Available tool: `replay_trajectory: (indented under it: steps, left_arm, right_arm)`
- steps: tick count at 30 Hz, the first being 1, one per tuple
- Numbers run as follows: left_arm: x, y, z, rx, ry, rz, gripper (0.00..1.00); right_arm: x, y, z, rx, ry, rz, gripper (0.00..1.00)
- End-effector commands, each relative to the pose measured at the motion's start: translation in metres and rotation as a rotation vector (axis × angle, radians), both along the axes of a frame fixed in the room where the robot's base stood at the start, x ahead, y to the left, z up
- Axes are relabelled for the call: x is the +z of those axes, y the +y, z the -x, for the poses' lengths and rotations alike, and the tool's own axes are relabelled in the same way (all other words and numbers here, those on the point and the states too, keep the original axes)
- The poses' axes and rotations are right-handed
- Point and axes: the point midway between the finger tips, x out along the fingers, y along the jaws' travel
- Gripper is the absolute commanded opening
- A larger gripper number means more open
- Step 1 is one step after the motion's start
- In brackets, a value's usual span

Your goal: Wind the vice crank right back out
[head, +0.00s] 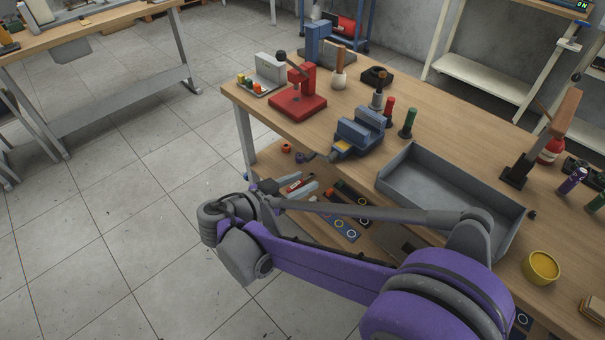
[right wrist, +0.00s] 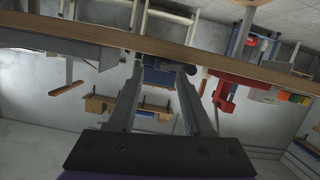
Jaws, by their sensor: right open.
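The blue vice (head: 358,135) is fixed at the front edge of the wooden bench. A small dark piece, which looks like the crank (head: 306,157), sticks out from its front, past the bench edge. My right gripper (head: 296,186) is below and in front of the vice, apart from it in the head view. It is open, with nothing seen held. In the right wrist view, which is upside down, the blue vice (right wrist: 158,75) shows between the two finger tips (right wrist: 160,72). A dark knob shows by the right-hand finger tip; I cannot tell if they touch. My left gripper is not in view.
A red press (head: 298,98) stands left of the vice and a grey tray (head: 450,195) right of it. Red and green handled tools (head: 408,122) stand behind. A lower shelf under the bench carries tools close to my right gripper. Open floor lies left.

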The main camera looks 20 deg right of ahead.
Motion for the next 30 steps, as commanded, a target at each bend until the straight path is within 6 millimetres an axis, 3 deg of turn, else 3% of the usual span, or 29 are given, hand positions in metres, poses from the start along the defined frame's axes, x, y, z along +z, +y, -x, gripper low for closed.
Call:
replay_trajectory:
  steps: [1,3,7,10,14,24,30]
  left_arm:
    - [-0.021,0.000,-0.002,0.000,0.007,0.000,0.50]
    - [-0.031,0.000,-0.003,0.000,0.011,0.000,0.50]
    - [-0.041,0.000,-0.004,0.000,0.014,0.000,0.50]
    - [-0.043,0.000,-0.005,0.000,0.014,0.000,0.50]
    - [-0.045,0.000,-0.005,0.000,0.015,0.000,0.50]
    - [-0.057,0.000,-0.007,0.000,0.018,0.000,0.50]
    - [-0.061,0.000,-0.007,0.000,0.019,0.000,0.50]
  right_arm:
    - [-0.017,0.017,-0.015,-0.010,-0.097,0.037,0.51]
    - [-0.019,0.033,-0.025,-0.024,-0.227,0.078,0.51]
    - [-0.020,0.052,-0.035,-0.029,-0.383,0.118,0.51]
    - [-0.019,0.054,-0.038,-0.031,-0.428,0.129,0.51]
    - [-0.017,0.040,-0.043,-0.034,-0.432,0.131,0.51]
    - [-0.018,-0.019,-0.067,-0.034,-0.429,0.129,0.51]
    - [-0.017,-0.039,-0.075,-0.033,-0.429,0.128,0.51]
